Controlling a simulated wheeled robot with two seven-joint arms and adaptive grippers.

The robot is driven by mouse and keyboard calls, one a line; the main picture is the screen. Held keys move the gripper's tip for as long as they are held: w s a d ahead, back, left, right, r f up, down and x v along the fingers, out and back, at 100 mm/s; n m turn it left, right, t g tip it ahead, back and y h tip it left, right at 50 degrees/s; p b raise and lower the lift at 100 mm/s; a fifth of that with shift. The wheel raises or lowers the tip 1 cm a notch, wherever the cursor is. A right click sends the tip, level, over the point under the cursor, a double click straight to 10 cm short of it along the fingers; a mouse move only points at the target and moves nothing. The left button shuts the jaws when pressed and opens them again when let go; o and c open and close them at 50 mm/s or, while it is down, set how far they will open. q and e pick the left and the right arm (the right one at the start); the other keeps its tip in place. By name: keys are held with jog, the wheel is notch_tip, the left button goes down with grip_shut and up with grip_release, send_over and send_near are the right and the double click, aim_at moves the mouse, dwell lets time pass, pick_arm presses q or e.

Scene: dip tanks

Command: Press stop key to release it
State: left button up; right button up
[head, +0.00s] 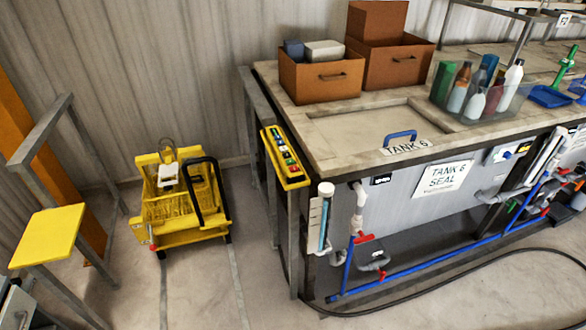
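A narrow yellow control box (298,182) is fixed along the left end of the tank bench. A row of several small keys (284,154) runs along its top, in green, red, white and dark colours. The keys are too small to read, so I cannot tell which is the stop key or whether any key is pressed in. Neither of my grippers is in view.
The tank 6 bench (335,142) fills the right side, with brown boxes (320,82) and a clear bin of bottles on top. A yellow wheeled cart (180,238) stands left of the control box. A black hose (440,280) crosses the floor.

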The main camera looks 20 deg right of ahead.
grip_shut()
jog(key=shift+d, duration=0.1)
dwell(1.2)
